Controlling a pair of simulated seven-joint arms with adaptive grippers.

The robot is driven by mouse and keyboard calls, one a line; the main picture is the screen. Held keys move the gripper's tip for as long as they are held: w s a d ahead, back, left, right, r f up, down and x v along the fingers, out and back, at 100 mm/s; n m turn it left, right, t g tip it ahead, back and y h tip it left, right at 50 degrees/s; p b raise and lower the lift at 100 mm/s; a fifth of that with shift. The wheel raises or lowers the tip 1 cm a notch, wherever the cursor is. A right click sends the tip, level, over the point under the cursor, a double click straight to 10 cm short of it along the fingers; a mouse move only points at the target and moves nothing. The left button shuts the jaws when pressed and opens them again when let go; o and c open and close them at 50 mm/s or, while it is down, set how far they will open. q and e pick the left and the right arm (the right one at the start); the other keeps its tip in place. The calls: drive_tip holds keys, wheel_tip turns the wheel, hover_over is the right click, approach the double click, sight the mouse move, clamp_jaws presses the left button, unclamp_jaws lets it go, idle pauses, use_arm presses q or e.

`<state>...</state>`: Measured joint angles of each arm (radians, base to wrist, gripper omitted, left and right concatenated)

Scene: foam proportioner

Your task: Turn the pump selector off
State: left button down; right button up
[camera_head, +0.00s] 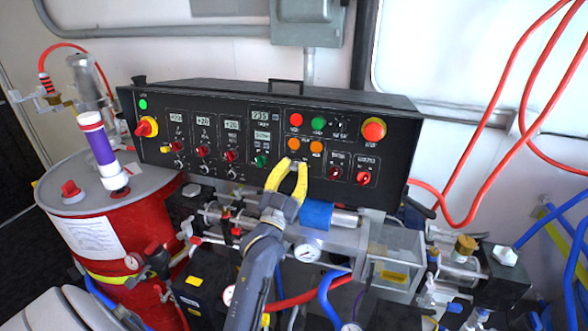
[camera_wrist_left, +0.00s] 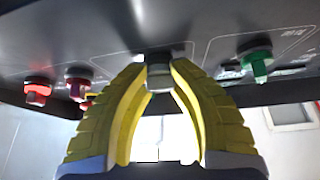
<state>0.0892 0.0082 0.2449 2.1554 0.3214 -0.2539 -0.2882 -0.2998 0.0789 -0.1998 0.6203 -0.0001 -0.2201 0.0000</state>
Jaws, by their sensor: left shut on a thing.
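The black control panel (camera_head: 222,103) spans the middle of the head view, with many knobs and buttons. My left gripper (camera_head: 291,166) reaches up to its lower right-centre part. Its yellow fingers are closed around a small grey knob on the panel face. In the left wrist view, the fingertips (camera_wrist_left: 159,76) sit on either side of this grey knob (camera_wrist_left: 159,80). I take it to be the pump selector, but its label is hidden or unreadable. Its pointing direction is unclear. My right gripper is not in view.
A green knob (camera_head: 261,161) is left of the gripper, and red knobs (camera_head: 335,172) (camera_head: 364,178) are right. Orange buttons (camera_head: 294,143) sit just above. A red drum (camera_head: 130,245) stands at left. Pipes and a blue-banded cylinder (camera_head: 316,214) lie below the panel.

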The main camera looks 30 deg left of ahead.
use_arm(q)
drive_tip(key=shift+r+n+y, duration=0.15)
drive_tip(key=shift+n+y, duration=0.65)
drive_tip(key=shift+n, duration=0.3)
drive_tip(key=c, duration=1.1)
unclamp_jaws()
drive_tip(key=shift+s, duration=0.1)
drive_tip(key=v, duration=1.2)
